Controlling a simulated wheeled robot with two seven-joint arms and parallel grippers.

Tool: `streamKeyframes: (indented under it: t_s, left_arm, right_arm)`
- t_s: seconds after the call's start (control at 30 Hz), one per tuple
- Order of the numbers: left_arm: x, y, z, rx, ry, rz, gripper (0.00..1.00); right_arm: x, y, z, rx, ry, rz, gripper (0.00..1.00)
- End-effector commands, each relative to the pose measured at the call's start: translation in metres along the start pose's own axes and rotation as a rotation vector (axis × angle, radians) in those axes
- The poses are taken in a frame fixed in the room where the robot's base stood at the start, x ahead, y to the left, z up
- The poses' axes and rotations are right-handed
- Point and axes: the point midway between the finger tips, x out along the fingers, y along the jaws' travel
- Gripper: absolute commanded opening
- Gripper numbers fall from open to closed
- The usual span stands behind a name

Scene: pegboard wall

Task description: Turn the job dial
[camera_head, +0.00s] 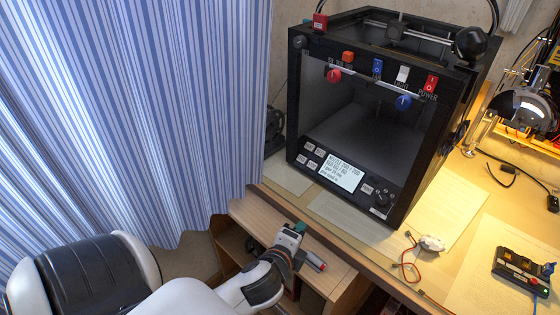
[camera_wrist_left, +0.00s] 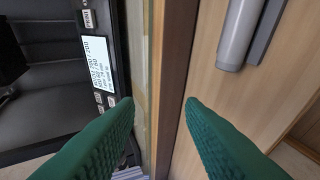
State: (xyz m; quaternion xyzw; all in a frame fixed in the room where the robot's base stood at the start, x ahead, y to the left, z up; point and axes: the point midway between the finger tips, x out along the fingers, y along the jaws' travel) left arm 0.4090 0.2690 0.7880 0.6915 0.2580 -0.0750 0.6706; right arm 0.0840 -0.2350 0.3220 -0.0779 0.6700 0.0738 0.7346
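The black 3D printer (camera_head: 292,125) stands on the desk with a control panel along its lower front. A small dark dial (camera_head: 383,198) sits at the panel's right end, right of the lit screen (camera_head: 341,172); its markings are too small to read. My left gripper (camera_head: 299,231) is below and left of the panel, over the wooden shelf, apart from the dial. In the left wrist view its two teal fingers (camera_wrist_left: 160,104) are spread with nothing between them. That view shows the screen (camera_wrist_left: 96,62) and some buttons, but not the dial. My right gripper is not in view.
Coloured switches and knobs line the printer's top front bar (camera_head: 380,80). A striped curtain (camera_head: 140,100) fills the left. A wired part (camera_head: 432,243) and switch box (camera_head: 524,272) lie at right.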

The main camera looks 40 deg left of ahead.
Motion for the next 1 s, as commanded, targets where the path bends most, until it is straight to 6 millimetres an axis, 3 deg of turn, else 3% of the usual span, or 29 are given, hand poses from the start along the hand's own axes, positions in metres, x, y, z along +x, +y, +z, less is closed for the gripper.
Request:
streamKeyframes:
  t_s: [0.3, 0.5, 0.7, 1.0]
  left_arm:
    - [-0.036, -0.052, 0.003, -0.558, 0.082, -0.326, 0.36]
    - [-0.056, -0.079, 0.010, -0.785, 0.145, -0.485, 0.36]
    - [-0.052, -0.098, 0.015, -0.841, 0.168, -0.539, 0.36]
    - [-0.052, -0.102, 0.017, -0.856, 0.173, -0.552, 0.36]
  right_arm:
    - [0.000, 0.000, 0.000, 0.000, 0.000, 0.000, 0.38]
    - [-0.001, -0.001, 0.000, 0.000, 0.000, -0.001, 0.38]
    - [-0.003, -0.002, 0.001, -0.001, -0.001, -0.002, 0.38]
    - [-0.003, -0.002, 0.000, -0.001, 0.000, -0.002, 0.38]
